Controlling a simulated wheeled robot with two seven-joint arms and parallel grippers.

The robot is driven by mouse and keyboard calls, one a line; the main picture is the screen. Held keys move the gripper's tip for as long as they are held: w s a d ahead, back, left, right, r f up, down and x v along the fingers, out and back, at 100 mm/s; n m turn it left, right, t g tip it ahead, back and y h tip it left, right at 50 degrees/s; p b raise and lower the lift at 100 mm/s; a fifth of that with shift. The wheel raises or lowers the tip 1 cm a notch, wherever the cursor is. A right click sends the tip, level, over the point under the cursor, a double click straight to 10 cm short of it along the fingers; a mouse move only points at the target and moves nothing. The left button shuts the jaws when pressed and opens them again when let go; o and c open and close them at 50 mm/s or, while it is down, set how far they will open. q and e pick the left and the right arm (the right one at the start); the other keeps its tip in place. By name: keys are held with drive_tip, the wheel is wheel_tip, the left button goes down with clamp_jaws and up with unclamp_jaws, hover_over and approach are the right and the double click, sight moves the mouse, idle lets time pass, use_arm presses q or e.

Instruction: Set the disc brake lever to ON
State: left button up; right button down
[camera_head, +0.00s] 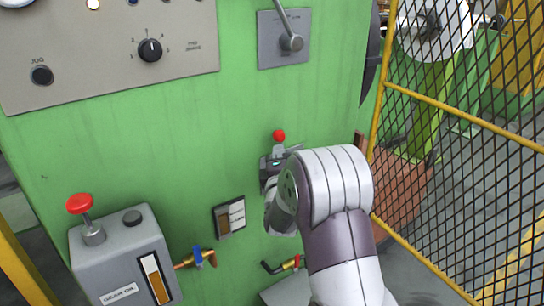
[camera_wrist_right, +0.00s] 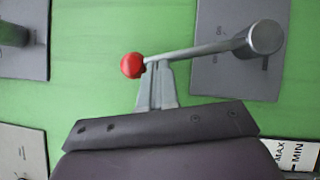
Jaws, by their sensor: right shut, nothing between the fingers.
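A lever with a red ball knob (camera_head: 279,135) stands upright on the green machine front in the head view. In the right wrist view, turned sideways, its red knob (camera_wrist_right: 132,65) is at the left, and its grey arm runs right to a round hub (camera_wrist_right: 262,38) on a grey plate (camera_wrist_right: 237,78). Small lettering on this plate is too blurred to read. My right gripper (camera_head: 279,151) is shut and empty, its fingertips (camera_wrist_right: 157,66) overlapping the arm close below the knob. I cannot tell whether they touch it. My gripper and wrist hide the hub in the head view.
Above is another lever on a grey plate (camera_head: 267,50), beside a control panel (camera_head: 100,60). Left are a level gauge (camera_head: 230,217) and a grey box with a red knob (camera_head: 120,260). A yellow mesh fence (camera_head: 455,110) stands close on the right.

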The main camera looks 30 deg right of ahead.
drive_tip(key=d+r+m+g+y+p, duration=0.1)
drive_tip(key=d+m+g+y+p, duration=0.1)
drive_tip(key=d+m+p, duration=0.3)
drive_tip(key=d+g+p, duration=0.1)
drive_tip(key=d, duration=0.2)
drive_tip(key=shift+w+d, duration=0.25)
drive_tip(key=shift+w, duration=0.1)
drive_tip(key=shift+r, duration=0.1)
idle(0.4)
